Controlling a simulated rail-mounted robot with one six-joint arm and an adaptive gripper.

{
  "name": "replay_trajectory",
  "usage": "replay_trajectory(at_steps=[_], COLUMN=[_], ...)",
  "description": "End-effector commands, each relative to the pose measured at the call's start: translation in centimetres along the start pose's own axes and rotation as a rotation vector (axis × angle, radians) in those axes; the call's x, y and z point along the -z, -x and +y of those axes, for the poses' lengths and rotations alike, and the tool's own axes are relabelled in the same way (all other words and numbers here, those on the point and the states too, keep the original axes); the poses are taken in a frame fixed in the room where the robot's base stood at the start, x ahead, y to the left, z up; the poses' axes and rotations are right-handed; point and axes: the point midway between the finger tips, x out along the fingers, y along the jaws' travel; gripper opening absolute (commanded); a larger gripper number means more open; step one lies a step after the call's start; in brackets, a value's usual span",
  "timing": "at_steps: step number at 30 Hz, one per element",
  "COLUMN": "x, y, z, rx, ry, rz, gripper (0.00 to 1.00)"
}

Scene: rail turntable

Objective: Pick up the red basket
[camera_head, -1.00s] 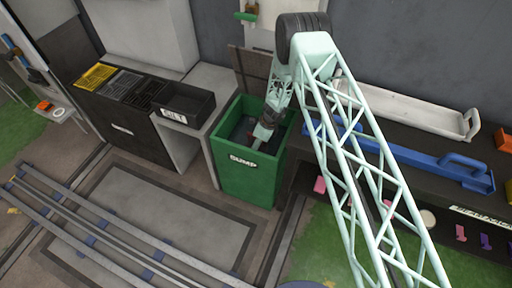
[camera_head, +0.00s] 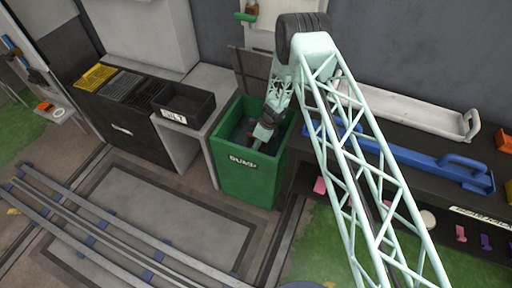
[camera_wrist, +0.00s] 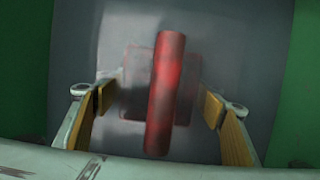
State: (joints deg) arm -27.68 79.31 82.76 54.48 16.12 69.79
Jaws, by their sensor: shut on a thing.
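In the wrist view a red bar (camera_wrist: 166,95), which I take to be the handle of the red basket, stands lengthwise between my fingers. A blurred, darker red square (camera_wrist: 133,85) shows behind it. My gripper (camera_wrist: 160,103) has yellow-padded fingers on both sides of it and is shut on the red thing, though the blur hides the contact. In the head view my gripper (camera_head: 256,143) reaches down into the green bin (camera_head: 248,187) marked "DUMP". The red basket cannot be made out clearly there.
Green bin walls (camera_wrist: 25,70) stand close on both sides. A black tray (camera_head: 187,103) is on the bench left of the bin. A blue long-handled tray (camera_head: 425,160) and a white tray (camera_head: 410,108) lie on the dark bench to the right. Floor rails (camera_head: 100,235) run in front.

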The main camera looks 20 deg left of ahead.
Motion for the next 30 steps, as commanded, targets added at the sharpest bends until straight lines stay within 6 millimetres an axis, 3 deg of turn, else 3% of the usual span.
replay_trajectory(at_steps=[13,30], x=[-1.0,-3.6], y=[3.4,12.8], z=[-0.1,-0.1], rx=[0.001,0.002], ry=[0.000,0.001], rz=[-0.001,-0.001], gripper=[0.49,0.49])
